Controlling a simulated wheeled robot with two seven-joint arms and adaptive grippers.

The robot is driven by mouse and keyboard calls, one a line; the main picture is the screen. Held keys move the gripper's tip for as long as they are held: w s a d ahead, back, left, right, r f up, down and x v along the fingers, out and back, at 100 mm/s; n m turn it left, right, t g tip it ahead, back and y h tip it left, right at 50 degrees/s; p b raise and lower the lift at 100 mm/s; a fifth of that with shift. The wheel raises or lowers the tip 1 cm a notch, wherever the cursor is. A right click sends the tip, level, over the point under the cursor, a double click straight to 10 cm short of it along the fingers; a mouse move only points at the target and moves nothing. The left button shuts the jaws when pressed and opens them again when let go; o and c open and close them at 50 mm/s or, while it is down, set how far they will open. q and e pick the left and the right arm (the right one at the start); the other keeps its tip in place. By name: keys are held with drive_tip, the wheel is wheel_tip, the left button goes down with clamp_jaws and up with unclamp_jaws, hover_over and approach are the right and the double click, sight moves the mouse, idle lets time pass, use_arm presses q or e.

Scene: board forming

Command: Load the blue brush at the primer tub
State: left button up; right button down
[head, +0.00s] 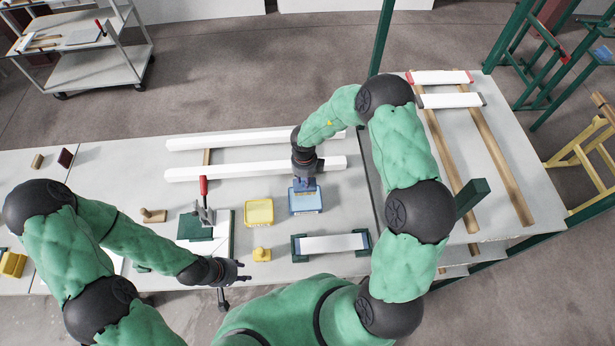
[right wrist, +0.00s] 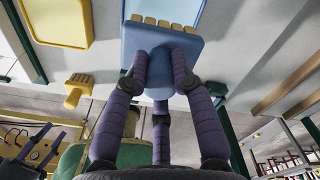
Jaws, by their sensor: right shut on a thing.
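My right gripper (head: 305,184) is shut on the blue brush (right wrist: 162,50), whose pale bristles (right wrist: 164,24) show beyond its blue head in the right wrist view. In the head view the gripper is over the back part of a blue tub (head: 307,210) and hides most of the brush. I cannot tell whether the bristles touch the tub's contents. A yellow tub (head: 259,213) stands just left of it. No label shows which tub holds primer. My left gripper (head: 243,272) is empty near the front table edge, its fingers apart; it also shows in the right wrist view (right wrist: 38,145).
A white board in dark end holders (head: 333,243) lies front right. A red-handled clamp (head: 204,200) stands left. Two long white boards (head: 240,171) lie behind the tubs. A green post stands right of my right arm.

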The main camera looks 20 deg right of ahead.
sight(305, 190)
use_arm(q)
drive_tip(key=shift+f+b, duration=3.85)
drive_tip(key=shift+f, duration=0.1)
use_arm(e)
drive_tip(key=shift+f, duration=3)
drive_tip(key=shift+f, duration=0.45)
use_arm(q)
drive_tip(key=shift+r+p, duration=0.4)
drive_tip(key=shift+r, duration=0.05)
use_arm(e)
drive_tip(key=shift+s+f, duration=0.2)
use_arm(q)
drive_tip(key=shift+r+p, duration=0.8)
drive_tip(key=shift+p, duration=0.05)
use_arm(e)
drive_tip(key=shift+w+r, duration=0.15)
drive_tip(key=shift+r, duration=0.6)
wheel_tip(305, 190, up, 6)
drive_tip(key=p, duration=0.6)
drive_tip(key=shift+p, duration=0.4)
use_arm(q)
wheel_tip(305, 190, up, 7)
use_arm(e)
drive_tip(key=shift+f, duration=0.1)
use_arm(q)
drive_tip(key=shift+f, duration=0.25)
use_arm(e)
drive_tip(key=shift+f, duration=0.15)
